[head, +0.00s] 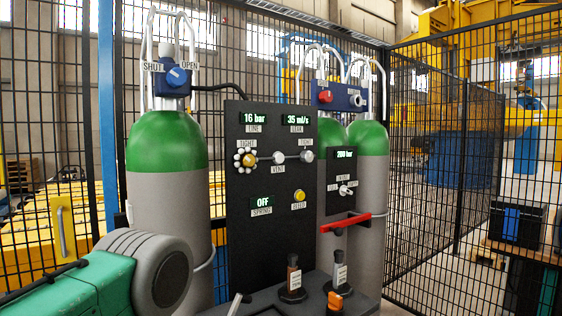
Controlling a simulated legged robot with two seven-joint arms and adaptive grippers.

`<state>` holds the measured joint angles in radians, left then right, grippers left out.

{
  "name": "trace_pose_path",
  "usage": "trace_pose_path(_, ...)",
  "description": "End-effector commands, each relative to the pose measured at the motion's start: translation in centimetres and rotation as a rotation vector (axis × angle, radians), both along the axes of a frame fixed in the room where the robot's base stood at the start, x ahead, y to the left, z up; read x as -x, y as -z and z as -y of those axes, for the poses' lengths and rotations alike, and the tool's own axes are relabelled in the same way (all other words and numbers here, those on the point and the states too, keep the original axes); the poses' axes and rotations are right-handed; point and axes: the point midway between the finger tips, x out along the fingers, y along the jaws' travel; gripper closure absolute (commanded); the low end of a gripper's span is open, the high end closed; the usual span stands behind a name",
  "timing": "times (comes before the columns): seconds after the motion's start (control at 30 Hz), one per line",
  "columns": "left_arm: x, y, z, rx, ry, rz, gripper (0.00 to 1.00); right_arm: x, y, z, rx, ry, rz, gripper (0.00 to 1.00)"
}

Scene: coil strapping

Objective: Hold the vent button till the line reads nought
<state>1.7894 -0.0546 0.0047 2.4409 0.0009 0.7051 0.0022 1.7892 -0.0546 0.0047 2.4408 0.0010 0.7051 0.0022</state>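The dark control panel (268,237) stands in the middle, between gas cylinders. Its line readout (262,118) shows 16 bar and its leak readout (296,117) shows 35 ml/s. A label that seems to read VENT (278,169) sits under a grey fitting (278,157) in the pipe row. A round yellow button (299,195) is lower right, with a label too small to read surely. Nothing touches it. My arm, teal and grey, fills the lower left; neither gripper can be made out.
A green-topped cylinder (167,205) stands left, with a blue SHUT/OPEN valve knob (177,76). Another cylinder (367,190) stands right, behind a red handle (345,223). Tagged tools (293,277) stand on the dark bench below. Black mesh fencing (430,240) closes the back and right.

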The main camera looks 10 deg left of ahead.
Motion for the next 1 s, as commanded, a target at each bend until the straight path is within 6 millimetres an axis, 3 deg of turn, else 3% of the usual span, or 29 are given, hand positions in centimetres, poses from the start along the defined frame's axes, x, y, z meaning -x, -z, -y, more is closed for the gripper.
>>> trace_pose_path(0.13,0.02,0.00,0.00,0.000,0.000,0.000,0.40,0.01,0.00,0.00,0.000,0.000,0.000,0.60)
trace_pose_path(0.3,0.02,0.00,0.00,0.000,0.000,0.000,1.00,0.00,0.00,0.00,0.000,0.000,0.000,0.60)
trace_pose_path(1.0,0.00,0.00,0.00,0.000,0.000,0.000,1.00,0.00,0.00,0.00,0.000,0.000,0.000,0.60)
